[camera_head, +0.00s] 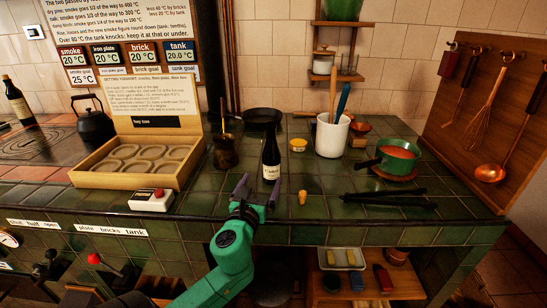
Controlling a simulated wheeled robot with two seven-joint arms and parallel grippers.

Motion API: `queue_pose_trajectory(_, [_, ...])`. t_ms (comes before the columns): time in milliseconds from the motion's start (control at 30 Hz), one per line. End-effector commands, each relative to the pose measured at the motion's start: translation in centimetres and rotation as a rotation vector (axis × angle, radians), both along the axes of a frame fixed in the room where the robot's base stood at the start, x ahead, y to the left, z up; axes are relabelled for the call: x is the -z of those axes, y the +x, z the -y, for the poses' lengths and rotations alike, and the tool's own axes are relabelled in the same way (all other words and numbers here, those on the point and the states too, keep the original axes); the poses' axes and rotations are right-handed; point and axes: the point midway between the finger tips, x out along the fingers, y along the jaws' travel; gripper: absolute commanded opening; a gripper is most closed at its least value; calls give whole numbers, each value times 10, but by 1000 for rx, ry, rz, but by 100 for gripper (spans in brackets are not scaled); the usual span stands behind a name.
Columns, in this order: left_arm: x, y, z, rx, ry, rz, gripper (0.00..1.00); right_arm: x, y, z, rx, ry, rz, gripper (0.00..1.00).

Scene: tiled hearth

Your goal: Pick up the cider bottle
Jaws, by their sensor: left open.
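A dark bottle with a white label (271,158) stands upright on the green tiled top near its front edge. Its label is too small to read surely; I take it as the cider bottle. My left gripper (257,189) is at the front edge, just before and slightly left of the bottle's base. Its two purple fingers are spread apart with nothing between them. The right finger looks close to the bottle's base; I cannot tell whether it touches. My right gripper is not in view.
A brown jar (225,152) stands left of the bottle, a black pan (262,118) behind it. A small cork-like piece (302,197) lies to the right. Black tongs (388,200), a green saucepan (397,157) and a white crock (331,137) are farther right. Another dark bottle (18,103) stands far left.

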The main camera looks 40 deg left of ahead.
Motion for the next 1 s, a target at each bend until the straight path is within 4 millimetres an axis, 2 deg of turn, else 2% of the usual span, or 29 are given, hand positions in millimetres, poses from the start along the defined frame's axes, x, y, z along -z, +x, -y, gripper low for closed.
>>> queue_pose_trajectory(100, [-3, 31, -15, 0, 1, 4, 100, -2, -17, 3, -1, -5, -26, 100])
queue_pose_trajectory(200, [-1, 50, -24, 0, 0, 4, 100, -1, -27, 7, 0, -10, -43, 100])
queue_pose_trajectory(367, [0, 68, -33, 0, -2, 2, 100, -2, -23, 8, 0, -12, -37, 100])
queue_pose_trajectory(533, [0, 97, -47, -1, -2, 2, 100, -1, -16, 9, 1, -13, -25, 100])
queue_pose_trajectory(633, [0, 107, -51, 1, -3, 1, 100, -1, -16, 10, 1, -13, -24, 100])
queue_pose_trajectory(833, [1, 108, -51, 1, -2, 0, 100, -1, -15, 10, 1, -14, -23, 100])
queue_pose_trajectory(967, [1, 108, -51, 1, -2, 0, 50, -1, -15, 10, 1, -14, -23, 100])
queue_pose_trajectory(1000, [1, 108, -51, 1, -2, 0, 35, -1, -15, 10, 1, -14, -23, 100])
